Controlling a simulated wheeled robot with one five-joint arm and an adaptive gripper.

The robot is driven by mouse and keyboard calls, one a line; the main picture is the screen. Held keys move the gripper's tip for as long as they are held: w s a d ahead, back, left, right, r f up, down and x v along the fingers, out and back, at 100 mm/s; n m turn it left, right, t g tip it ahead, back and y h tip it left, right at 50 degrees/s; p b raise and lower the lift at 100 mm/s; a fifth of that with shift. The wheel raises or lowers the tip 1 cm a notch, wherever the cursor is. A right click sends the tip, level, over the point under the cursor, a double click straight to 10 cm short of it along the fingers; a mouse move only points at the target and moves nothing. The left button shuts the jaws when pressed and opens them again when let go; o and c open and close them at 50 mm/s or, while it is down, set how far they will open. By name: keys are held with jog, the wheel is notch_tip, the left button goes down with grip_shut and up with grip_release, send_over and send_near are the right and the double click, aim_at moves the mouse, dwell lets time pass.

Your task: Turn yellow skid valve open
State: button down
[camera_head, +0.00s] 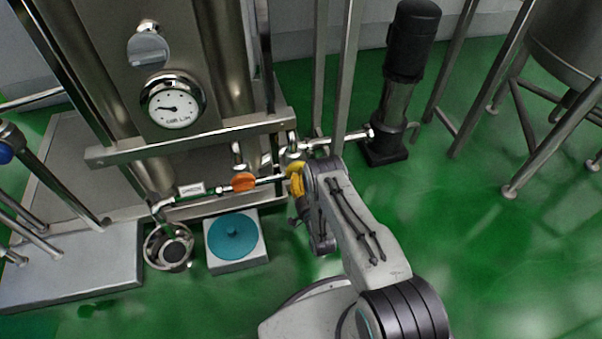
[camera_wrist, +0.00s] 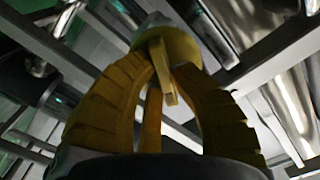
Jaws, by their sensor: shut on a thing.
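The yellow skid valve (camera_head: 294,168) sits on the pipe run at the lower right of the steel skid. In the wrist view its round yellow body (camera_wrist: 184,45) and narrow handle (camera_wrist: 165,84) are straight ahead, with the handle pointing down in the picture. My gripper (camera_head: 298,180) reaches the valve from the right. In the head view, my arm and fingers partly hide the valve, and the handle's angle is hard to tell.
An orange-handled valve (camera_head: 243,182) is on the same pipe to the left. Above is a pressure gauge (camera_head: 173,103). A teal-topped box (camera_head: 236,241) stands on the floor below. A black pump motor (camera_head: 412,40) stands behind to the right. Green floor (camera_head: 480,235) is open at right.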

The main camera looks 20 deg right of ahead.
aim_at(300, 175)
jog(key=n+p, duration=0.3)
jog(key=n, duration=0.2)
jog(key=shift+a+r+n, duration=0.1)
jog(key=shift+r+n, duration=0.05)
jog(key=shift+n, duration=0.25)
dwell(0.4)
jog(key=c, duration=1.1)
grip_release()
jog(key=shift+r, duration=5)
